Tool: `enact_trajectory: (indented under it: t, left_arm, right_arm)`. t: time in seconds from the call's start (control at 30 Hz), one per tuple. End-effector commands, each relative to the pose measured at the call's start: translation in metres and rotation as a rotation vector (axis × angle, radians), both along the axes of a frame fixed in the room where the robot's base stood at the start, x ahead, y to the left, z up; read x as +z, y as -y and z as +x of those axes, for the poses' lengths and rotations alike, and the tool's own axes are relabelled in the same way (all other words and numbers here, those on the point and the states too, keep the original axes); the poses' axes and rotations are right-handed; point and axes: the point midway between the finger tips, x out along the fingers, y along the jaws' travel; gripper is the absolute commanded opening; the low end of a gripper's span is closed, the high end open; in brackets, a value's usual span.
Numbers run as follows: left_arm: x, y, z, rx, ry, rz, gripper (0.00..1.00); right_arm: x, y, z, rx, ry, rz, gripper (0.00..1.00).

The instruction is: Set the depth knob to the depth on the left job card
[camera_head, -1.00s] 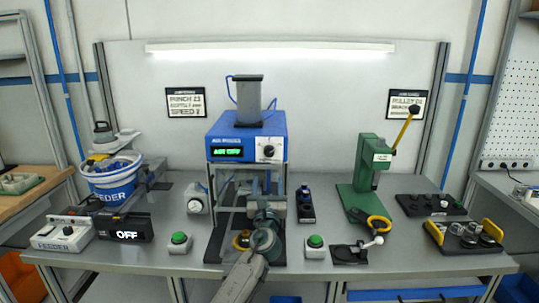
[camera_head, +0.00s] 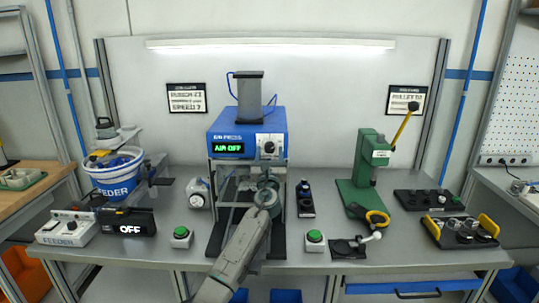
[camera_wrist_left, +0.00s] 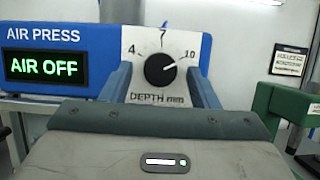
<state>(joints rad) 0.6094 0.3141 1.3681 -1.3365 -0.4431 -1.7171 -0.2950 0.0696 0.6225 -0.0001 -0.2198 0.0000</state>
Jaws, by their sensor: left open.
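The depth knob (camera_wrist_left: 160,69) is black and round on a white plate marked 4, 7 and 10, with DEPTH mm below. Its white pointer is turned up-right, close to the 10 mark. It also shows on the blue air press (camera_head: 269,147), whose display reads AIR OFF. The left job card (camera_head: 186,98) hangs on the back panel; its text is too blurred to read surely. My left gripper (camera_head: 267,178) is in front of the press, below the knob in the head view. In the left wrist view its open fingers (camera_wrist_left: 160,84) flank the knob, without visible contact.
Two green buttons (camera_head: 181,236) (camera_head: 315,240) stand at the bench front. A green hand press (camera_head: 367,172) with a yellow lever is at right. A second job card (camera_head: 407,101) hangs above it. A feeder bucket (camera_head: 113,172) is at left.

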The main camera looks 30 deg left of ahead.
Motion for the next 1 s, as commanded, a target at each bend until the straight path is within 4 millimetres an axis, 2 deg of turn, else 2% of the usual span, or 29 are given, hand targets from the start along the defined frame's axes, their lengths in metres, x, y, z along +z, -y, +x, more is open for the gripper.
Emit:
enact_trajectory:
  t: [0.07,0.2,0.3,0.63,1.0]
  left_arm:
    - [0.0,0.0,0.0,0.0,0.0,0.0,0.53]
    - [0.0,0.0,0.0,0.0,0.0,0.0,0.25]
    - [0.0,0.0,0.0,0.0,0.0,0.0,0.1]
    - [-0.002,0.001,0.0,-0.001,0.025,-0.04,0.1]
    - [-0.004,0.004,0.002,-0.001,0.164,-0.265,0.1]
  right_arm:
    - [0.0,0.001,-0.003,0.0,-0.004,-0.001,0.36]
    - [0.0,0.004,-0.007,0.001,-0.009,-0.004,0.36]
    - [0.0,0.007,-0.008,0.002,-0.01,-0.007,0.36]
    - [-0.007,0.013,-0.007,0.004,-0.01,-0.014,0.36]
    - [-0.036,0.012,-0.004,0.004,-0.011,-0.013,0.36]
